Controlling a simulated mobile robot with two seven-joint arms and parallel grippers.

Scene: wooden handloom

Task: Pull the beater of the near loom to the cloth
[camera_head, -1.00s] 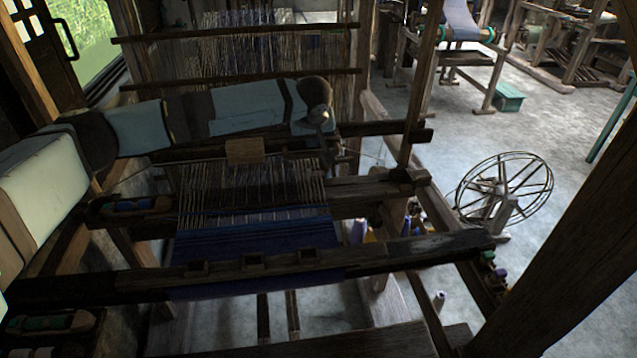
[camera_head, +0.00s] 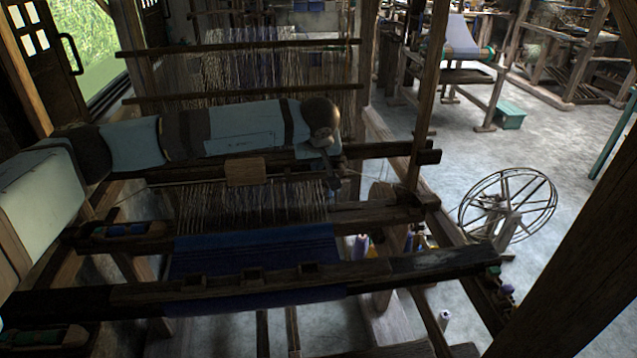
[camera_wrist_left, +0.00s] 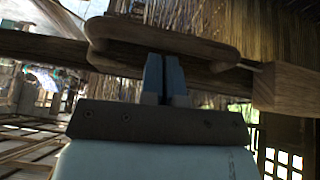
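The near loom's beater is a dark wooden frame. Its lower bar shows at the right end (camera_head: 375,216), and a reed-like band of fine vertical lines (camera_head: 250,205) stands above the blue cloth (camera_head: 250,243). The band's lower edge appears close to the cloth's far edge; the exact gap is unclear. My left arm crosses above the loom from the left. My left gripper (camera_head: 330,182) points down at the beater's right half. In the left wrist view its pale blue fingers (camera_wrist_left: 164,76) are close together, tips at a rounded wooden handle (camera_wrist_left: 165,38); contact is unclear. My right gripper is out of view.
The dark breast beam (camera_head: 250,283) crosses in front of the cloth. A small wooden block (camera_head: 245,171) hangs on a cord beside my left forearm. Heddle bars (camera_head: 240,45) stand behind. A spinning wheel (camera_head: 507,205) is on the floor right, and a thick post blocks the lower right.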

